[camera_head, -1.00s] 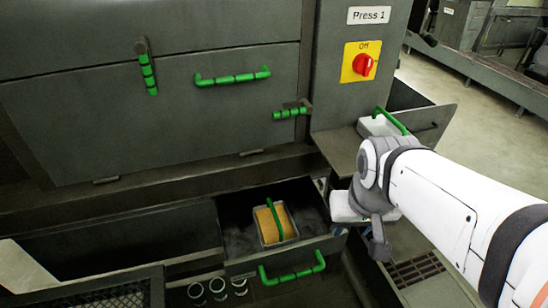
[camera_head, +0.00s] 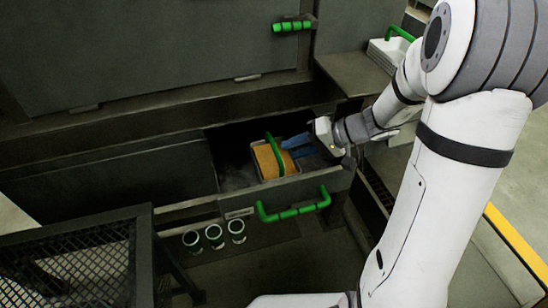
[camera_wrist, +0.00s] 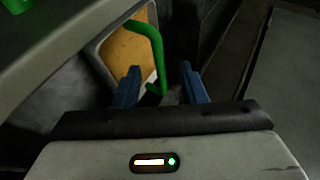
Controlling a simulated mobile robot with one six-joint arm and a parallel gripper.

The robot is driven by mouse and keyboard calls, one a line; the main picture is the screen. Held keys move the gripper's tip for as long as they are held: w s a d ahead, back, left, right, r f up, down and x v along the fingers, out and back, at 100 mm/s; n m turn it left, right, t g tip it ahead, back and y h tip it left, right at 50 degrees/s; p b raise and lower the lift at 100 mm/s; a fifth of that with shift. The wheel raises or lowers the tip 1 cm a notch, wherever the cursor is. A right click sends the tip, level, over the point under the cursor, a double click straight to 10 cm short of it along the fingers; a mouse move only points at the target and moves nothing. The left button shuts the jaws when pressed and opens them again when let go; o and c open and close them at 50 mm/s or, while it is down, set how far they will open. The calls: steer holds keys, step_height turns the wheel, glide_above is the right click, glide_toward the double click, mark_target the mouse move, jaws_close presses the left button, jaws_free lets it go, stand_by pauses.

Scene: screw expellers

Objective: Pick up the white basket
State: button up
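A pale-rimmed basket (camera_head: 297,167) with orange-yellow contents and a green arched handle (camera_head: 274,150) sits in the open drawer (camera_head: 235,182). It also shows in the wrist view (camera_wrist: 98,58), partly cut off at the top. My gripper (camera_head: 294,147) reaches in from the right, its blue fingers just beside the handle. In the wrist view my gripper (camera_wrist: 160,82) is open, with the near end of the green handle (camera_wrist: 157,55) between the blue fingers. I cannot tell whether they touch it. A second, white basket (camera_head: 385,50) with a green handle stands at the upper right.
The drawer front has a green bar handle (camera_head: 293,211). Several small cups (camera_head: 214,236) stand in front of it on the left. A dark mesh-topped frame (camera_head: 85,265) fills the lower left. The dark press body (camera_head: 150,50) rises behind the drawer.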

steer(key=shift+w+a+f, duration=0.1)
steer(key=shift+w+f, duration=0.25)
glide_above(271, 170)
step_height(271, 170, down, 4)
steer(key=shift+r, duration=0.15)
steer(key=shift+c, duration=0.6)
jaws_close()
